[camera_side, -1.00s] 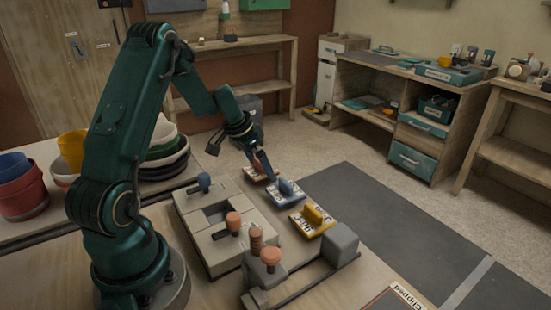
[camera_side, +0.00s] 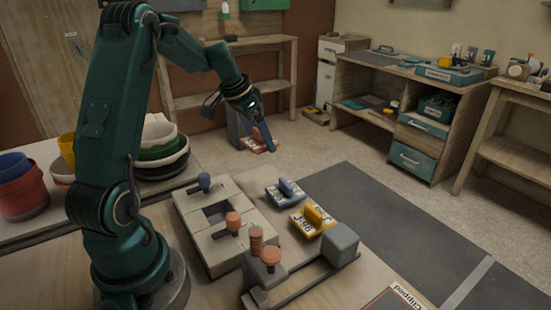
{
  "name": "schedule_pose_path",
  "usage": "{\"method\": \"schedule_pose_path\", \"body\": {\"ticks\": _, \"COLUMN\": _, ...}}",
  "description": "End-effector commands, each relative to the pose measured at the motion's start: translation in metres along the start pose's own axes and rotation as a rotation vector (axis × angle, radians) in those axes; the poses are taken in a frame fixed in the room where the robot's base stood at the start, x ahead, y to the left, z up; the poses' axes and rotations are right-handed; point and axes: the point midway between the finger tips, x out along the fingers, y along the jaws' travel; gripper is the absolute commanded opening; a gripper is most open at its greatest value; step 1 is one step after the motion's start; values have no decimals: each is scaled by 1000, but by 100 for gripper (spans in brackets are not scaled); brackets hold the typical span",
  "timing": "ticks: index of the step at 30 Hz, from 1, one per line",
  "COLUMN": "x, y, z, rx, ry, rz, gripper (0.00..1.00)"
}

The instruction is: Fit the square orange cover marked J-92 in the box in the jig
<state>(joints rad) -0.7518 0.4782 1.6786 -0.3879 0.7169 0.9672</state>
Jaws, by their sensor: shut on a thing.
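My gripper (camera_side: 266,142) is shut on the orange cover (camera_side: 257,147) and holds it in the air, above and behind the blue cover. The cover's white label shows, but its lettering is too small to read. The jig (camera_side: 222,243) is a pale block on the table, with a dark square opening (camera_side: 217,213) near its middle, to the lower left of my gripper.
A blue cover (camera_side: 284,193) and a yellow cover (camera_side: 312,219) lie on the table right of the jig. A grey block (camera_side: 341,243) and orange-topped knob (camera_side: 270,257) stand in front. Bowls and pots (camera_side: 158,140) stand at left.

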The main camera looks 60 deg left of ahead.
Motion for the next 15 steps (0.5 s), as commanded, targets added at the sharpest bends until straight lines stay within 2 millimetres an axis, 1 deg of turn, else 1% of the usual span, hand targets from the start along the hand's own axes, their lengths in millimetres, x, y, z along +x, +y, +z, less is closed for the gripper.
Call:
{"method": "schedule_pose_path", "body": {"ticks": 1, "x": -6, "y": -1, "z": -3, "rx": 4, "ry": 3, "rz": 0, "gripper": 36}}
{"method": "schedule_pose_path", "body": {"ticks": 3, "x": -10, "y": 0, "z": -4, "rx": 20, "ry": 1, "rz": 8, "gripper": 36}}
{"method": "schedule_pose_path", "body": {"ticks": 8, "x": -13, "y": 5, "z": 1, "rx": 140, "ry": -1, "rz": 61, "gripper": 36}}
{"method": "schedule_pose_path", "body": {"ticks": 11, "x": -12, "y": 14, "z": 11, "rx": 271, "ry": -3, "rz": 116, "gripper": 36}}
{"method": "schedule_pose_path", "body": {"ticks": 15, "x": -15, "y": 28, "z": 30, "rx": 493, "ry": -2, "rz": 209, "gripper": 36}}
